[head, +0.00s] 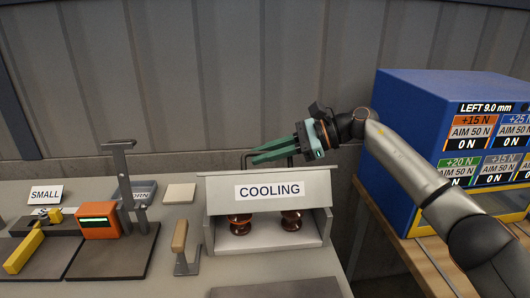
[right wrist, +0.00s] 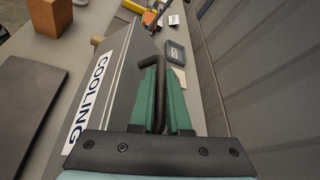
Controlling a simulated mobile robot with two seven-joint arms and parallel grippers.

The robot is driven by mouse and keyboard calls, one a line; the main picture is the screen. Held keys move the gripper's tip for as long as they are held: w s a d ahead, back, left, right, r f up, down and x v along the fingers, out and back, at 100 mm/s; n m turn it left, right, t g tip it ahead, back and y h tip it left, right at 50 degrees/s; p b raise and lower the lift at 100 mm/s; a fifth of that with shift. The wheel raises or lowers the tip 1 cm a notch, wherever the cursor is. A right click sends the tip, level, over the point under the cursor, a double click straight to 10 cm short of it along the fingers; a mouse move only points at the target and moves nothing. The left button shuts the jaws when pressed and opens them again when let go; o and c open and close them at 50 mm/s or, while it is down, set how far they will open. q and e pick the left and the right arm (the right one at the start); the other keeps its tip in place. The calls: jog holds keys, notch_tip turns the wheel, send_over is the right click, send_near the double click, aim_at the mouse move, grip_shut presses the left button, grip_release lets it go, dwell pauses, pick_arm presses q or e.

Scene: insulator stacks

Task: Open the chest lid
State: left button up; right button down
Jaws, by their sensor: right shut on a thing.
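The chest (head: 324,228) is a light grey box on the bench in the middle of the head view. Its lid (head: 268,204), labelled COOLING, is tilted, and a gap under its front edge shows the inside. Two copper-coloured insulator pieces (head: 240,224) stand inside, their tops hidden by the lid. My right gripper (head: 270,152) is above the lid's upper edge with its green fingers pointing left. It is shut on the dark lid handle (right wrist: 157,72), a bar between the fingers in the right wrist view. My left gripper is out of view.
A blue cabinet (head: 405,130) with force panels stands at the right. Left of the chest are a wooden-topped lever (head: 180,236), a pale square block (head: 179,193) and an orange device (head: 99,221) with an upright post. A corrugated wall closes the back.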

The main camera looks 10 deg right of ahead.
jog(key=shift+w+r, duration=0.15)
dwell(0.3)
jog(key=c, duration=1.2)
grip_release()
jog(key=shift+o, duration=0.2)
jog(key=v, duration=1.2)
jog(key=shift+d+r+b, duration=0.1)
jog(key=shift+d+b, duration=0.15)
jog(key=shift+b, duration=0.15)
